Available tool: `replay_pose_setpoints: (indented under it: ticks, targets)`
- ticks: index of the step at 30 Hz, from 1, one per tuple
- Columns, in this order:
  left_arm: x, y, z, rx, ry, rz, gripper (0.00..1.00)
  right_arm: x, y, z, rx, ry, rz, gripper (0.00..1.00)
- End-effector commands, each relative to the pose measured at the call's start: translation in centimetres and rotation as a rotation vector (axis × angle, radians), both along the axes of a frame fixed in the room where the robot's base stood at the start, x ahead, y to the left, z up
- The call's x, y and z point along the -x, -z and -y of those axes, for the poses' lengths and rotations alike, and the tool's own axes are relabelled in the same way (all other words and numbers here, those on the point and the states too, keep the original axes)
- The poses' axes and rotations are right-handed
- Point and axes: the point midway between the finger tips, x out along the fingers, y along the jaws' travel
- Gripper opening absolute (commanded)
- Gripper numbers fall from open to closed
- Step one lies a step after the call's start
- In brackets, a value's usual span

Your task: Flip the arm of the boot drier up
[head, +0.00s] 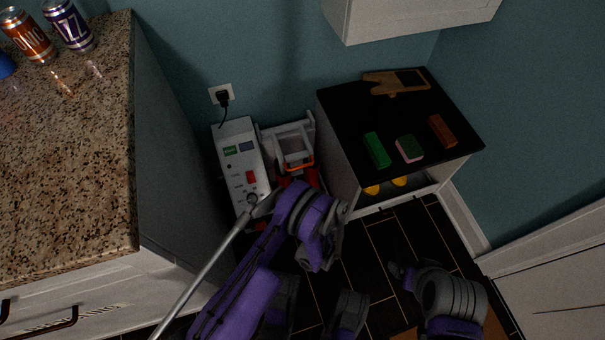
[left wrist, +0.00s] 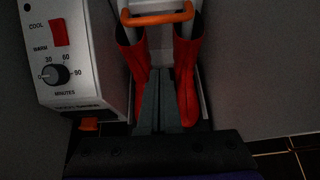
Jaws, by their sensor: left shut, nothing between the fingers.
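The boot drier has a white control box (head: 241,165) with a red switch and dial, which also shows at left in the left wrist view (left wrist: 72,50). Beside it is a light grey frame arm (head: 295,147) with an orange bar (left wrist: 158,18) across it. Two red boots (left wrist: 186,85) hang upright around the light tubes below the bar. My left gripper (left wrist: 157,70) is shut and empty, its tips in front of the boots and below the orange bar. In the head view my purple left arm hides its fingers and part of the boots. My right gripper (head: 400,272) is low at right; its jaws are unclear.
A granite counter (head: 70,150) with cans stands at left. A black-topped cabinet (head: 345,115) stands right of the drier, with a green block (head: 377,150) and other items on top. A silver rod (head: 205,268) slants near my left arm. Dark floor is open at right.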

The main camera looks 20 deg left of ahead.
Motion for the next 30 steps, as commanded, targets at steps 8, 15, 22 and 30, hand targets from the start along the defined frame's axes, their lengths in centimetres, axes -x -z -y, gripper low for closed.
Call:
replay_pose_setpoints:
  ticks: [8, 15, 22, 30]
  targets:
    - [-1.4, 1.1, -1.0, 0.001, -0.003, 0.0, 0.0, -0.1, 0.5, 0.0, 0.0, 0.0, -0.001, 0.83]
    - [-5.0, 3.8, -3.4, 0.003, -0.004, 0.001, 0.0, -0.3, 1.6, 0.0, 0.0, 0.0, -0.002, 0.83]
    - [-7.5, 3.9, -5.0, 0.001, -0.001, 0.001, 0.0, -0.4, 2.3, 0.0, 0.0, 0.0, -0.001, 0.83]
    - [-7.8, 1.5, -5.3, 0.001, -0.001, 0.001, 0.0, -0.5, 2.6, 0.0, 0.0, 0.0, -0.001, 0.83]
